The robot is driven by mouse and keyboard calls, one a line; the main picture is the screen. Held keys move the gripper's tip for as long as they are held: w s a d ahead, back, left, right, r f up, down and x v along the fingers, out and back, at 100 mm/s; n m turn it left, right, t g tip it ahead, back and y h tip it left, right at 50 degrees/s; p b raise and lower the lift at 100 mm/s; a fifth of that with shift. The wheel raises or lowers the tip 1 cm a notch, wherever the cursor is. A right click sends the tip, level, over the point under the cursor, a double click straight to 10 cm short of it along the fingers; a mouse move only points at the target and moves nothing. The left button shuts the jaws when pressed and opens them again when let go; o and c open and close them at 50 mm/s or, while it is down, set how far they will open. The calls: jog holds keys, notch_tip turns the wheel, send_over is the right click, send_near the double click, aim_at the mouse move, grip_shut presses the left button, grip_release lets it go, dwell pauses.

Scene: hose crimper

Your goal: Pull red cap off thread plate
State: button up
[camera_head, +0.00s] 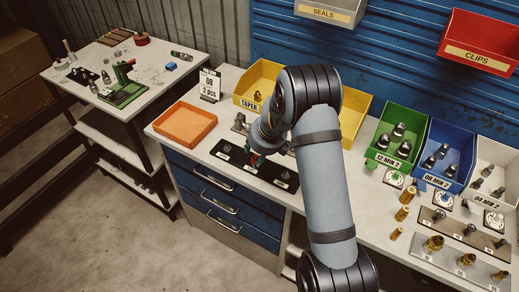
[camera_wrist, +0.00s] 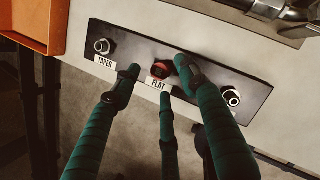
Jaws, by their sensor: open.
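The black thread plate (camera_wrist: 213,79) crosses the wrist view, with several threaded fittings in a row and white labels. The red cap (camera_wrist: 161,70) sits on the middle fitting, above the FLAT label, and is partly hidden by a finger. My gripper (camera_wrist: 158,76) is open, with its dark green fingers spread around the cap: one tip to its left, one at its right, one just below. Whether any finger touches the cap I cannot tell. In the head view my gripper (camera_head: 253,157) is low over the thread plate (camera_head: 262,172), and the arm hides part of it.
An orange tray (camera_head: 185,125) lies left of the plate. Yellow bins (camera_head: 259,85) stand behind my arm. Green (camera_head: 397,139) and blue (camera_head: 444,155) bins stand to the right, with brass fittings (camera_head: 405,212) in front. The bench front edge is close to the plate.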

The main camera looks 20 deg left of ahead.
jog(key=shift+x, duration=1.05)
jog(key=shift+c, duration=1.1)
jog(key=shift+r, duration=0.1)
jog(key=c, duration=0.8)
grip_shut()
jog(key=shift+o, duration=2)
grip_release()
grip_shut()
jog(key=shift+w+r, duration=0.1)
